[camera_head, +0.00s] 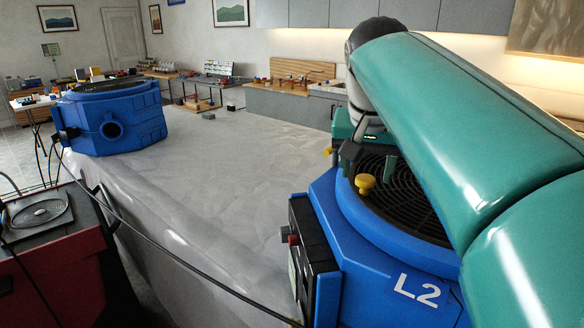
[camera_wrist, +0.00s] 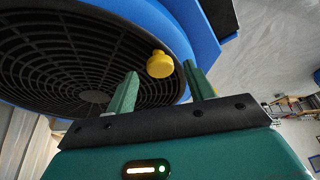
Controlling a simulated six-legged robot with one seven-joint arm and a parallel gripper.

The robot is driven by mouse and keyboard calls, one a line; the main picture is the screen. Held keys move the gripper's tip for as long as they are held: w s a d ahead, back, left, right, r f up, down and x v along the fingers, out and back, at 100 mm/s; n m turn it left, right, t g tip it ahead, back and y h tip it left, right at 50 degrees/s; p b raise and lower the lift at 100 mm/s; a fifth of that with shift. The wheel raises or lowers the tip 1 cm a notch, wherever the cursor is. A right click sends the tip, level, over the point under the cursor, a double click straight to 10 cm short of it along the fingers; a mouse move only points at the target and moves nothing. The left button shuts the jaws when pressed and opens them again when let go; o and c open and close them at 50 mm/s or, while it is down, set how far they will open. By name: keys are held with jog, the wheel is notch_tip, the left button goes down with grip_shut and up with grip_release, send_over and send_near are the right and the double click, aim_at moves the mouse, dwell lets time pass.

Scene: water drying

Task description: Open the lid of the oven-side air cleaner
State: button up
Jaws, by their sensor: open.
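A blue air cleaner (camera_head: 340,235) marked "L2" stands at the near right of the grey-covered table. Its lid is a round black grille (camera_head: 410,205), lying flat on top and closed as far as I can see. A yellow knob (camera_head: 365,183) stands up near the lid's edge. My gripper (camera_head: 369,160) is above the lid beside the knob, open and empty. In the wrist view the knob (camera_wrist: 160,64) shows between and just past the fingertips; I cannot tell whether they touch it. The grille (camera_wrist: 85,60) fills the upper left there. My arm hides the lid's right side.
A second blue air cleaner (camera_head: 115,130) stands at the table's far left. The grey-covered table (camera_head: 230,170) is clear between the two. A black cable (camera_head: 190,265) runs along the table's front side. A red unit (camera_head: 60,265) stands at lower left.

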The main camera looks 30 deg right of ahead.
jog(key=shift+x, duration=0.75)
grip_shut()
jog(key=shift+s+a, duration=0.1)
jog(key=shift+s, duration=0.05)
